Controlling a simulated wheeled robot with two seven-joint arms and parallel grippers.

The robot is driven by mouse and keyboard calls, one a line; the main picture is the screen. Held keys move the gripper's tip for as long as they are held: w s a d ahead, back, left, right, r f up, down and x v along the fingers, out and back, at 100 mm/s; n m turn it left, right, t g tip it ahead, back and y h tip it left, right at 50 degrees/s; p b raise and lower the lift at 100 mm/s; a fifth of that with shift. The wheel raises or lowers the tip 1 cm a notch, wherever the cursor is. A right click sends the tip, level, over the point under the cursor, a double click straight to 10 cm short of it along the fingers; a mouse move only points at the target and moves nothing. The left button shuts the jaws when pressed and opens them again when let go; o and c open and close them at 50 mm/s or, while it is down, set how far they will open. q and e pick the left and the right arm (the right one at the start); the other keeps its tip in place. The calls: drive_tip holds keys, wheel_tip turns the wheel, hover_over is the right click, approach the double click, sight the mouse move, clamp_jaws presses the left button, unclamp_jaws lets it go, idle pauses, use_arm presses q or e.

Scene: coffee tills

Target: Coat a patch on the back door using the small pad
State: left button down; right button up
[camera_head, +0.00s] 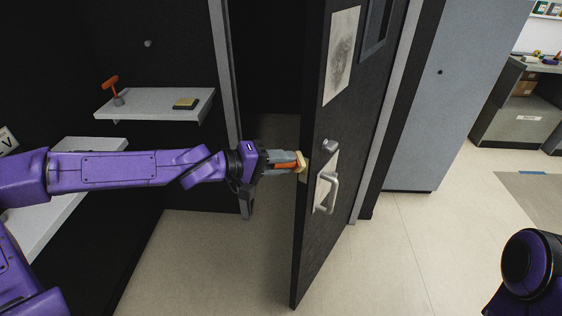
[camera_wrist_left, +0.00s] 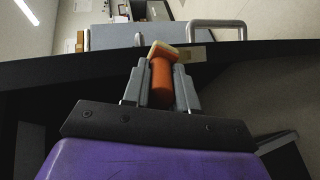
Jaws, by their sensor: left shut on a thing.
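My left gripper (camera_head: 284,163) is shut on the orange handle (camera_wrist_left: 161,80) of the small pad, which has a cream head (camera_head: 301,160). The pad also shows in the left wrist view (camera_wrist_left: 165,48), pointing away from the gripper. The dark back door (camera_head: 310,245) stands ajar. The pad head is at the door's near edge, beside a small pale latch plate (camera_wrist_left: 193,53); I cannot tell whether they touch. The door face has a metal handle (camera_head: 329,192) over a pale plate and a smudged pale sheet (camera_head: 341,55) higher up. My right gripper is out of view.
A grey shelf (camera_head: 150,103) on the left holds an orange-handled tool (camera_head: 111,88) and a yellow-topped dark block (camera_head: 186,103). A lower shelf (camera_head: 90,147) lies behind my left arm. A grey panel (camera_head: 425,110) stands right of the door. The floor (camera_head: 410,260) there is clear.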

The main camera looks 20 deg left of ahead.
use_arm(q)
drive_tip(key=shift+f+b, duration=1.25)
drive_tip(key=shift+f+b, duration=1.2)
drive_tip(key=shift+f, duration=0.05)
wheel_tip(320, 180, down, 2)
drive_tip(key=shift+f+b, duration=0.25)
drive_tip(key=shift+b, duration=0.95)
